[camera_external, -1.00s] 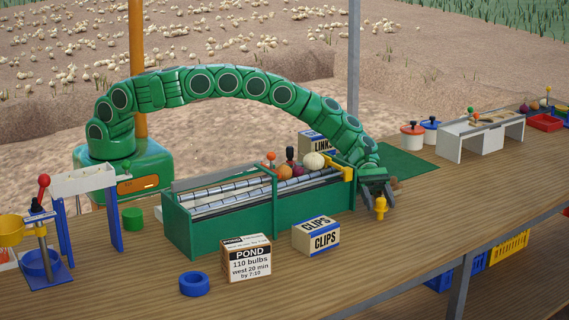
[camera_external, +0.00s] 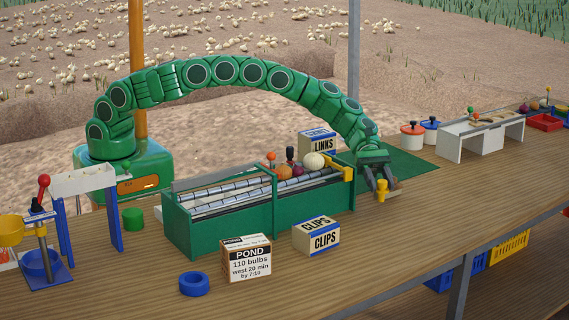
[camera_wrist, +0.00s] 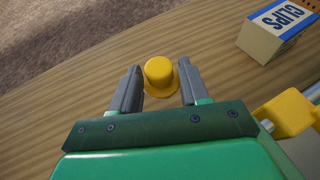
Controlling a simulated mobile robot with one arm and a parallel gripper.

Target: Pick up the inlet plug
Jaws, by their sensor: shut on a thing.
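The yellow plug (camera_external: 382,192), which I take to be the inlet plug, has a round knob on a wider flange. It sits between the fingers of my gripper (camera_external: 382,183), just right of the green rack's end. In the wrist view the plug (camera_wrist: 160,72) shows from above between the two grey fingers of my gripper (camera_wrist: 160,85). My gripper is shut on it. The plug's lower end is hard to make out, and I cannot tell exactly how far it is above the table.
The green roller rack (camera_external: 220,225) with bulbs and a yellow end piece (camera_external: 348,174) stands left of my gripper. A CLIPS box (camera_external: 316,236) and a POND box (camera_external: 246,258) stand in front. A green mat (camera_external: 405,164) lies behind. The table front right is clear.

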